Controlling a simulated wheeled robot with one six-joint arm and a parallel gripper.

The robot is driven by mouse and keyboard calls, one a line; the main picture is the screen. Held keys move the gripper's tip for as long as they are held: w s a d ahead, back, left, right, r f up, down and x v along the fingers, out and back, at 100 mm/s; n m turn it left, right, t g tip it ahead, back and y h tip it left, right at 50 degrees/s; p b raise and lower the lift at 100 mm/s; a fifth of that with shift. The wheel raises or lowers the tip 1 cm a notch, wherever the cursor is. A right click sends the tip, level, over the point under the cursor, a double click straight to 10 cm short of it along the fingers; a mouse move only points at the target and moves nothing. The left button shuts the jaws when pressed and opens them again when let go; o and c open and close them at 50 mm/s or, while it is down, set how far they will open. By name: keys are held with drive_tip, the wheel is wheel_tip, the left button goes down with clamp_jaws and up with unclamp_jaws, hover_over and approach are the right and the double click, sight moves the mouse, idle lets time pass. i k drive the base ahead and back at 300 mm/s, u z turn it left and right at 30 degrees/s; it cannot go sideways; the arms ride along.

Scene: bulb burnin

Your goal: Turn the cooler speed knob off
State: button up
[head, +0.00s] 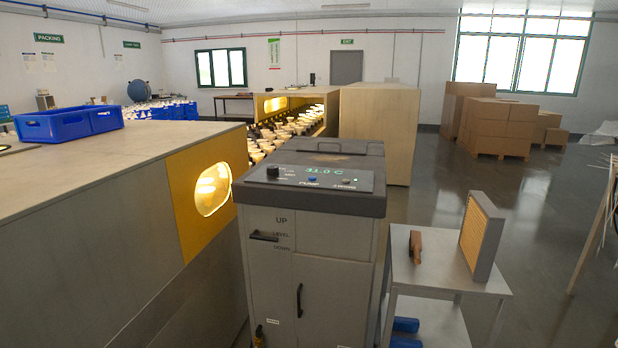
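The cooler (312,240) is a grey cabinet with a dark top, standing in the middle of the head view. Its sloped control panel (320,183) has a display reading about 31.0 C in green. A small black round knob (273,171) sits at the panel's left end, with small markings beside it that are too small to read. I cannot tell which setting the knob points to. A blue button (312,180) sits above a label that looks like PUMP, and a small green light (355,180) shows to its right. My gripper is not in view.
Cardboard boxes (497,130) stand farther back. Open floor (560,240) lies to the right.

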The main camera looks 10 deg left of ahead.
sight(273, 169)
drive_tip(key=k, duration=0.65)
drive_tip(key=u, duration=0.6)
drive_tip(key=i, duration=0.55)
drive_tip(key=u, duration=0.8)
drive_tip(key=i, duration=1.4)
drive_tip(key=z, duration=0.55)
